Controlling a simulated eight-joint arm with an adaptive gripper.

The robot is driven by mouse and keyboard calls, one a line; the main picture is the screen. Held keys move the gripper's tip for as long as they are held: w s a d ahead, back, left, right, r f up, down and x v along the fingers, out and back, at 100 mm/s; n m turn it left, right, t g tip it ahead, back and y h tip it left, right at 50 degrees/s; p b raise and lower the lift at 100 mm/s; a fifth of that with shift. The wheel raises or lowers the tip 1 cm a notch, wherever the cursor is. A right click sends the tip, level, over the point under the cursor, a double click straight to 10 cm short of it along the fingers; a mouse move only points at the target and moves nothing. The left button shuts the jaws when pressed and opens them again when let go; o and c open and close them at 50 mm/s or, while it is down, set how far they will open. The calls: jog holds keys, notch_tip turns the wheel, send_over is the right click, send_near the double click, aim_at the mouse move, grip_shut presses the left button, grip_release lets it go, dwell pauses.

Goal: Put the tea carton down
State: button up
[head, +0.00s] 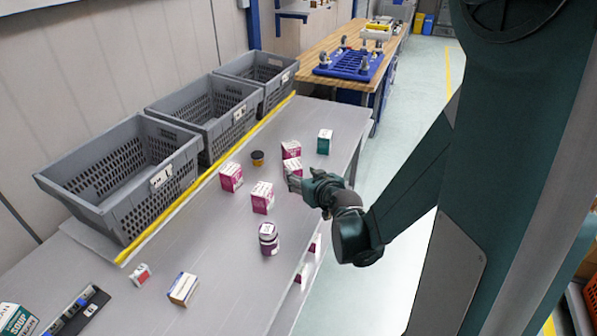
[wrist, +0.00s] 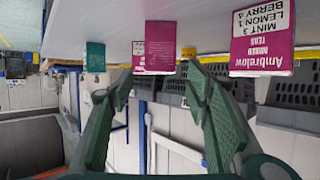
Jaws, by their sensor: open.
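My gripper (head: 293,182) is open beside a magenta-and-white tea carton (head: 292,166), which stands upright on the grey table. In the wrist view, which is upside down, the two fingers (wrist: 160,78) are spread with nothing between them. A magenta carton (wrist: 160,50) shows past the fingertips, with another (wrist: 138,48) partly hidden beside it. Whether a finger touches the carton cannot be told. A larger-looking tea carton (wrist: 262,38), printed mint, lemon and berry, shows to the right. Similar cartons stand nearby on the table (head: 262,198), (head: 231,178) and behind (head: 291,149).
A green carton (head: 324,142), a black jar (head: 257,158) and a purple jar (head: 269,239) stand around. Grey totes (head: 130,180) line the back beyond a yellow strip (head: 196,186). Small boxes lie at the front left. Bare table (head: 200,230) lies between them.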

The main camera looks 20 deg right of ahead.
jog(key=shift+v, duration=1.1)
jog(key=s+a+r+g+y, duration=0.1)
jog(key=s+a+r+g, duration=0.2)
jog(key=s+a+r, duration=0.45)
jog(key=s+a+r+g+h, duration=0.1)
jog(key=s+a+g, duration=0.1)
jog(key=s, duration=1.7)
jog(key=shift+s+a+r+g, duration=0.2)
jog(key=shift+s+r+g, duration=0.1)
jog(key=shift+g, duration=0.5)
